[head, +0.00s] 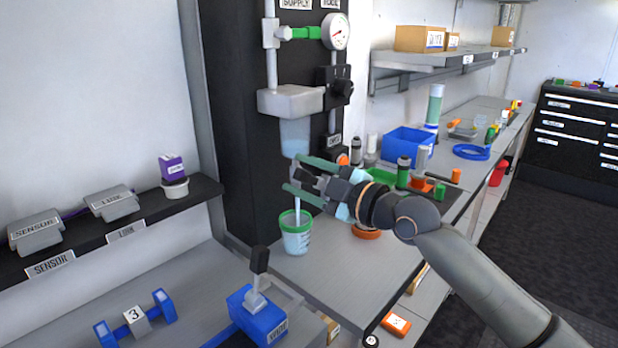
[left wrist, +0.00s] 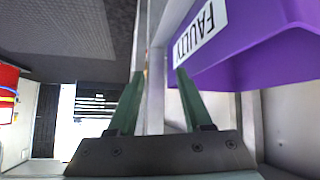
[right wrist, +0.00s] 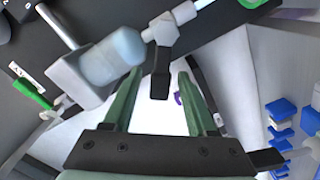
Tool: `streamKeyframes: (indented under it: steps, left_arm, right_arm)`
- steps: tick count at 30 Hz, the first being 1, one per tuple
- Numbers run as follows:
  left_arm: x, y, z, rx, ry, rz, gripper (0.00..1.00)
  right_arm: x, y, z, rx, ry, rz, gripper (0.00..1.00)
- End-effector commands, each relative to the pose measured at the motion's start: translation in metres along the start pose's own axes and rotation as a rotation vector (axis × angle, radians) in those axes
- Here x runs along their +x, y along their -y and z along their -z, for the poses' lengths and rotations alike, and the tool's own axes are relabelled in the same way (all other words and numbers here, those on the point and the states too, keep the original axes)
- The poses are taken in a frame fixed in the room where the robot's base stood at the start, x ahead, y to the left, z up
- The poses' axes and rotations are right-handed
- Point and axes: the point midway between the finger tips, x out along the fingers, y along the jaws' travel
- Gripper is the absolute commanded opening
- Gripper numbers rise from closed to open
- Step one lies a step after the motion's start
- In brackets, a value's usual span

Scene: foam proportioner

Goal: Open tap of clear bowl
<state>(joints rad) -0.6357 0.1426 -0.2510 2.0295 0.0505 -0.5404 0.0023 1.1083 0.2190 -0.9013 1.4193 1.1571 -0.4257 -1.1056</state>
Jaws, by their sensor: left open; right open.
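The clear bowl (head: 295,137) is a bluish translucent cup under a grey housing (head: 290,101) on the black panel; it also shows in the right wrist view (right wrist: 118,52). Below it is a pale tap fitting (right wrist: 162,32) with a black lever (right wrist: 160,82). My right gripper (head: 290,172) is open at the tap. In the right wrist view its fingers (right wrist: 160,68) lie on both sides of the lever, with gaps visible. In the head view the gripper partly hides the tap. My left gripper (left wrist: 155,72) is open and empty, near a purple bin (left wrist: 240,50) labelled FAULTY.
A green-rimmed beaker (head: 296,232) stands below the tap, with a pale tube or stream reaching into it. A blue block with a lever (head: 257,318) is at the front. A blue bin (head: 407,145) and several bottles crowd the bench behind my right arm.

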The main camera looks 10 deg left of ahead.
Motion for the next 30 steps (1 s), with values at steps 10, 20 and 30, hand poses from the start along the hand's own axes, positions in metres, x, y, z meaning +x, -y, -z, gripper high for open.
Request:
streamKeyframes:
  steps: [10, 20, 30]
  left_arm:
    - [0.001, 0.001, -0.001, 0.0, 0.001, 0.001, 0.5]
    - [0.003, 0.001, -0.004, 0.001, 0.003, 0.002, 0.5]
    - [0.004, 0.002, -0.006, 0.001, 0.004, 0.003, 0.5]
  right_arm:
    - [-0.04, 0.0, -0.002, -0.001, 0.002, -0.001, 0.57]
    - [-0.103, 0.001, -0.001, 0.0, 0.003, 0.001, 0.57]
    - [-0.125, 0.001, 0.0, 0.001, 0.0, 0.001, 0.57]
